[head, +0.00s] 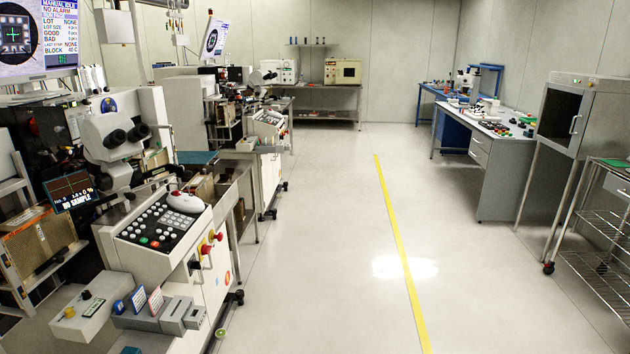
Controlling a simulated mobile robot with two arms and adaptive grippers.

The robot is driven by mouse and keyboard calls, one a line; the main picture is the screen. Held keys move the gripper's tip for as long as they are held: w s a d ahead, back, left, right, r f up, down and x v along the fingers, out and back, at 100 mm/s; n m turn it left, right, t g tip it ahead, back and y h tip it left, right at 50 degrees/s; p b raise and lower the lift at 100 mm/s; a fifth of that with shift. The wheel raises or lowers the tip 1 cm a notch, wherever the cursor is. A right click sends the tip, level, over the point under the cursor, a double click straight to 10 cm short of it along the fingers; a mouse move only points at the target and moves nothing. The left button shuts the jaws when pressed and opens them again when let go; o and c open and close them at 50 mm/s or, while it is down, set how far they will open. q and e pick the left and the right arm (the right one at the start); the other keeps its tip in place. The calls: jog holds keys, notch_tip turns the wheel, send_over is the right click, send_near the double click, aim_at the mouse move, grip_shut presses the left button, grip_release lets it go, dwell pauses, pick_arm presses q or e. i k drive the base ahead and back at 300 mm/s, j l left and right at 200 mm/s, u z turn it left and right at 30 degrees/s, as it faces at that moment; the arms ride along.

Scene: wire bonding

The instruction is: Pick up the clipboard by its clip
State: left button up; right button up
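I cannot make out a clipboard or its clip anywhere in the head view. Small items on the far benches are too small to tell apart. A flat green item (616,162) lies on top of the cart at the right edge, partly cut off, and I cannot tell what it is. Neither of my grippers is in view.
Bonding machines with a control panel (160,222) line the left side. At right stand a grey cabinet (592,110), a wire-shelf cart (597,270) and a cluttered desk (505,135). A bench (325,90) is at the back. The floor (335,220) with its yellow line (393,235) is clear.

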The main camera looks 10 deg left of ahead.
aim_at(196, 158)
jog(key=i, duration=5.05)
jog(key=i+l+u, duration=0.1)
jog(key=i+u, duration=0.25)
jog(key=i+l+u, duration=0.2)
jog(key=i+u, duration=0.15)
jog(key=i, duration=0.2)
jog(key=i+l+u, duration=0.3)
jog(key=i+l, duration=0.05)
jog(key=i, duration=0.1)
